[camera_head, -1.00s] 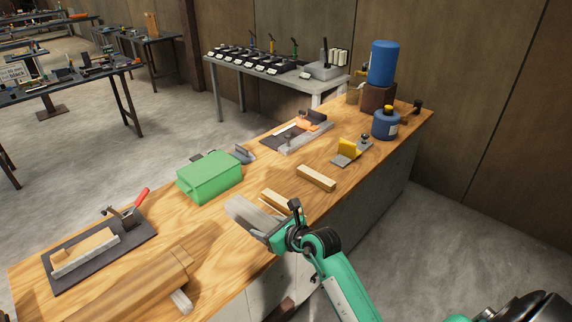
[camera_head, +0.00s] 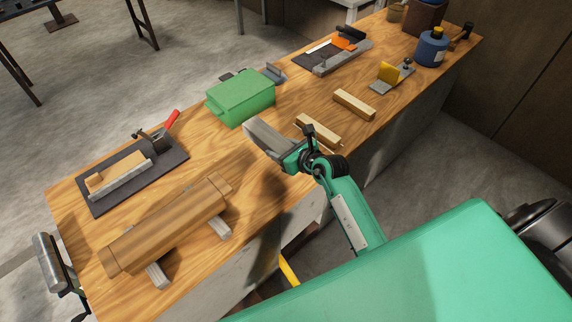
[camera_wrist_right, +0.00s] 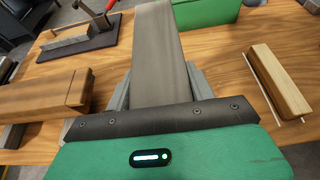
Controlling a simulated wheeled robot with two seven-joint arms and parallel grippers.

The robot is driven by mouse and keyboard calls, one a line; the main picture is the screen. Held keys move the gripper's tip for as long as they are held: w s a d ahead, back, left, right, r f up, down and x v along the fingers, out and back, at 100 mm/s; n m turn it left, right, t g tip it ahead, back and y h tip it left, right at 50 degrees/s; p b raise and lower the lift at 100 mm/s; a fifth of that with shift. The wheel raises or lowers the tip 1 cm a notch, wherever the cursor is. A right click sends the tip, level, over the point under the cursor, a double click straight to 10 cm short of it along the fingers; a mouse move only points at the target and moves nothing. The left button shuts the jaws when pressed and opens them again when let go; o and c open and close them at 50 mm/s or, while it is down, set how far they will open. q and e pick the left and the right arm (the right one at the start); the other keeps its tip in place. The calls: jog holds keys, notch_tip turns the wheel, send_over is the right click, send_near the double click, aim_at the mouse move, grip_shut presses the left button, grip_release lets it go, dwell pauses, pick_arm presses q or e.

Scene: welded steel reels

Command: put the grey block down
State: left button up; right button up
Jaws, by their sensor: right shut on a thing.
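The grey block (camera_head: 264,136) is a long flat bar with a dull metallic or dark wooden look. My right gripper (camera_head: 284,152) is shut on its near end. The block sticks out past the fingers toward the green box and appears held above the wooden bench (camera_head: 262,215), with a dark shadow on the bench below. My left gripper is not in view.
A green box (camera_head: 240,98) stands just beyond the block. Two pale wooden bars (camera_head: 354,104) lie to the right. A brown wooden cylinder (camera_head: 165,232) rests on grey supports at the left. A dark mat (camera_head: 172,168) holds a clamp. Bare bench lies between cylinder and box.

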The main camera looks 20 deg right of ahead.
send_over(282, 184)
notch_tip(282, 184, down, 11)
jog(key=shift+d, duration=0.1)
jog(key=shift+f+b, duration=0.65)
jog(key=shift+f, duration=1.35)
jog(key=shift+f, duration=0.2)
jog(key=o, duration=1.2)
